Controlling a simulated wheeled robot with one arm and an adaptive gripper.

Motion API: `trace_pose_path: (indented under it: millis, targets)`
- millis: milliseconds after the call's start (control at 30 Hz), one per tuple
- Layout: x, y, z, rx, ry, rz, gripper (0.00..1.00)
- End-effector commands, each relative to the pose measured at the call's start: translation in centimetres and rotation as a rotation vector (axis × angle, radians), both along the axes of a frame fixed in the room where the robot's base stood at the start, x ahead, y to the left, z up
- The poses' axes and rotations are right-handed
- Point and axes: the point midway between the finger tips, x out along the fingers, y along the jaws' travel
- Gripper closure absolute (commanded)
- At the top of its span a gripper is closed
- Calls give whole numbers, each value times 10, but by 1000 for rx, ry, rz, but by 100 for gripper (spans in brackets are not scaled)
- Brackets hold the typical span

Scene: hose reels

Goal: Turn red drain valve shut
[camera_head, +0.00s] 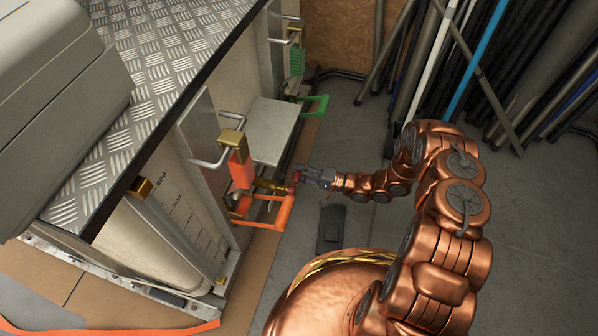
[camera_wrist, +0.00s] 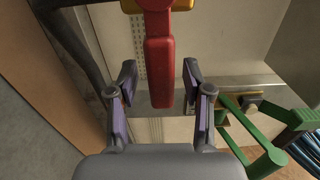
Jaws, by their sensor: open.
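The red drain valve lever (camera_wrist: 158,70) hangs down from a red hub on a brass fitting at the top of the wrist view. My gripper (camera_wrist: 159,76) is open, with one purple-grey finger on each side of the lever and a visible gap to both. In the head view, my gripper (camera_head: 306,177) is at the outer end of the brass valve body (camera_head: 268,185), low on the tank's side. Only a small bit of the red valve (camera_head: 296,177) shows there, partly hidden by the fingers. I cannot tell how far the lever reaches in depth between the fingers.
An orange handle (camera_head: 278,212) surrounds the valve area close to my gripper. A green handle (camera_head: 317,106) stands farther back; a green frame (camera_wrist: 264,150) shows at the wrist view's right. Pipes (camera_head: 470,60) lean at the back right. The floor right of the tank is mostly clear.

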Motion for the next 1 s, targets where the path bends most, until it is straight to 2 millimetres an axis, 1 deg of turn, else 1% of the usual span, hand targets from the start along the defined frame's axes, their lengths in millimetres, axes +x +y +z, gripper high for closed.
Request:
trace_pose_path:
  millis: [133, 267, 500, 700, 833, 1000]
  targets:
    - [-2, -6, 0, 0, 0, -1, 50]
    - [-8, -21, 0, 0, 0, -3, 50]
    - [-25, -64, 0, 0, 0, -5, 50]
    - [-37, -94, 0, 0, 0, -5, 50]
    - [-43, -105, 0, 0, 1, -3, 50]
    - [-46, -111, 0, 0, 1, 0, 50]
